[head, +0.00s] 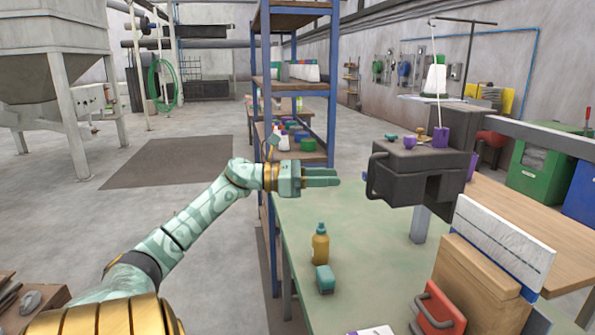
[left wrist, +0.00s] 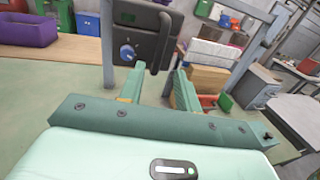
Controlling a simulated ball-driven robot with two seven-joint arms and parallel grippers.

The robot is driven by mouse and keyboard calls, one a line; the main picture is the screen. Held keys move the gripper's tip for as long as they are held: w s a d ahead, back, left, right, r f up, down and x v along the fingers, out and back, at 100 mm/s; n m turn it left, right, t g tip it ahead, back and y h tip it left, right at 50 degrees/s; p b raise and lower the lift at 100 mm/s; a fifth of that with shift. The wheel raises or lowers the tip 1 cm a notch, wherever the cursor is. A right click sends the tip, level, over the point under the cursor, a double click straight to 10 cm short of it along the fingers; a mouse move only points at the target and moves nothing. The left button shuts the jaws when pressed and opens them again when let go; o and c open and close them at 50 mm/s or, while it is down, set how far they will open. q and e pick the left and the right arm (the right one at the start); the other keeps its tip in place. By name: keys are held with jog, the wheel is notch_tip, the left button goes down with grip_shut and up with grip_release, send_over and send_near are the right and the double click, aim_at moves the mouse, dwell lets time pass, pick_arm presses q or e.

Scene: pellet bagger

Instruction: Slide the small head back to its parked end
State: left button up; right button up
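The small head is a dark grey boxy unit (head: 415,172) at the right of the head view, above the green table, with a loop handle (head: 374,178) on its left side. In the left wrist view the head (left wrist: 138,32) is ahead at the top, with a blue knob on its face and the handle (left wrist: 165,42) at its right side. My left gripper (head: 338,177) is open and empty, a little left of the handle and apart from it. In the left wrist view its fingers (left wrist: 160,72) are spread below the handle. My right gripper is not in view.
An orange bottle (head: 320,245) and a teal block (head: 325,279) stand on the green table (head: 345,222) below my left gripper. A blue-framed shelf (head: 262,100) stands behind it. Purple cups (head: 440,138) sit on top of the head. A wooden box (head: 475,275) stands front right.

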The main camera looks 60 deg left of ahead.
pick_arm(q)
jog(key=v, duration=0.6)
jog(key=shift+p, duration=0.4)
jog(key=shift+a, duration=0.1)
